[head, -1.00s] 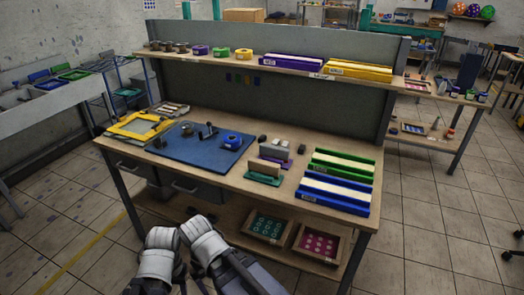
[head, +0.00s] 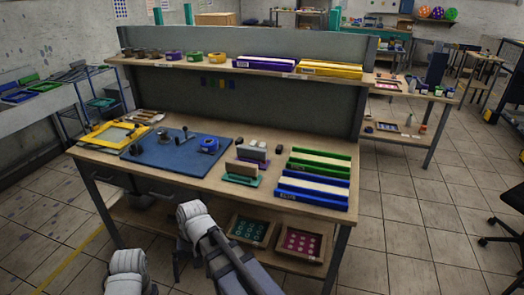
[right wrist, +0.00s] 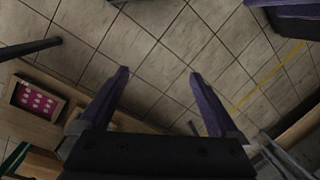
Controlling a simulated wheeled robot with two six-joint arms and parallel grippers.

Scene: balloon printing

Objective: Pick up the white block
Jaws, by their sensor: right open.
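A pale grey-white block (head: 252,152) stands upright on a purple base toward the back of the workbench's right half. A brown block (head: 241,168) on a green base stands just in front of it. My right gripper is open and empty in the right wrist view (right wrist: 159,76), with its two fingers apart over the tiled floor. It is low in front of the bench, away from the block. My left arm shows at the bottom left of the head view, but its gripper is out of the picture.
The workbench (head: 215,185) carries a blue mat (head: 160,153), a yellow frame (head: 100,135), and green (head: 320,152) and blue (head: 315,200) holders with pale strips. Trays with teal (head: 249,229) and pink (head: 300,243) pieces sit on the lower shelf.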

